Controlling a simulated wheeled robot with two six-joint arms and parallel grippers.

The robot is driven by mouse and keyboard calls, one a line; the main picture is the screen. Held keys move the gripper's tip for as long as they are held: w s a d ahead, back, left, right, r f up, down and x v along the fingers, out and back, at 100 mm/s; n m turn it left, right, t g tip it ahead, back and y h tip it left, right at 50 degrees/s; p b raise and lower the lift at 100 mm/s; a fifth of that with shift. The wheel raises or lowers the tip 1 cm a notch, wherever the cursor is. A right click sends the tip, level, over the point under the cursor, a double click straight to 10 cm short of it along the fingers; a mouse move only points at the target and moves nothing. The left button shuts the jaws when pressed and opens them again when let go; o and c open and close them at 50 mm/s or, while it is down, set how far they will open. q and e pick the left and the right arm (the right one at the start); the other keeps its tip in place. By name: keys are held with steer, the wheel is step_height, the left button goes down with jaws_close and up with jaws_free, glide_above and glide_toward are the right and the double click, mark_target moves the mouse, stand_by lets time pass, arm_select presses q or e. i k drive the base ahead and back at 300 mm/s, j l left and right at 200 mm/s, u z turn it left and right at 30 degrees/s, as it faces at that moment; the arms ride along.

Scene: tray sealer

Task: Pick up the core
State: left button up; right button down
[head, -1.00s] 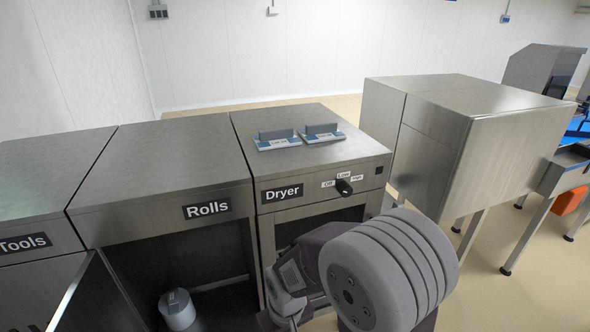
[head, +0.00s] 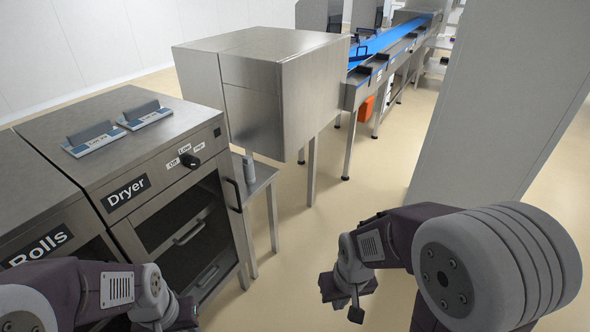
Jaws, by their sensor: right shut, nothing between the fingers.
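I cannot pick out the core with certainty. A small grey upright cylinder (head: 248,166) stands on a low metal stand (head: 262,178) between the dryer and the big steel box; I cannot tell whether it is the core. My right gripper (head: 342,300) is shut and empty, pointing down over the open floor at lower middle, well apart from the cylinder. My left gripper (head: 182,316) is at the bottom edge, partly cut off, in front of the dryer; its fingers do not show clearly.
The dryer (head: 130,190) has two grey and blue holders (head: 93,138) on top and a knob in front. The Rolls cabinet (head: 40,245) is at left. A steel box (head: 310,80) stands behind, with a blue conveyor (head: 395,38) beyond. A pale wall (head: 490,110) stands at right. Floor between is free.

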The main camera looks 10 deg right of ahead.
mark_target(248, 167)
steer(key=i+l, duration=0.2)
steer(key=i, duration=0.25)
steer(key=i+l, duration=0.2)
steer(key=i, duration=0.25)
steer(key=i+l, duration=0.2)
steer(key=i, duration=0.25)
steer(key=i+l+z, duration=0.1)
steer(key=i, duration=0.35)
steer(key=i+l, duration=0.3)
steer(key=i, duration=0.15)
